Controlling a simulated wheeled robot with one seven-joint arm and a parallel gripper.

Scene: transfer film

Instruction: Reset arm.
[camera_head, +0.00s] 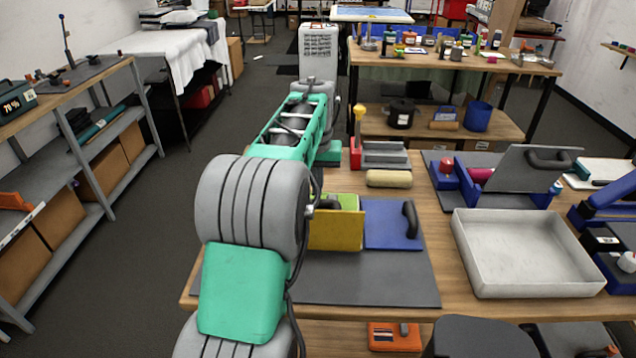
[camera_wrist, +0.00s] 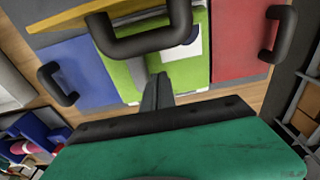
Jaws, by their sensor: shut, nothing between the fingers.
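My gripper shows in the wrist view (camera_wrist: 158,92). Its dark narrow fingers are together, with nothing between them, over a green panel (camera_wrist: 122,72). In the head view my arm hides the gripper. A yellow board with a black handle (camera_wrist: 152,38) lies across the top of the wrist view, close to the fingertips; I cannot tell whether they touch. The yellow board also shows in the head view (camera_head: 336,231), tilted beside my arm. A blue panel with a black handle (camera_head: 393,225) lies to its right.
A red panel with a handle (camera_wrist: 240,40) is at the right in the wrist view. A grey mat (camera_head: 370,285) lies beneath the panels. A white tray (camera_head: 478,262) and a blue fixture with a grey lid (camera_head: 515,170) stand right. Shelves (camera_head: 85,140) line the left; floor between is clear.

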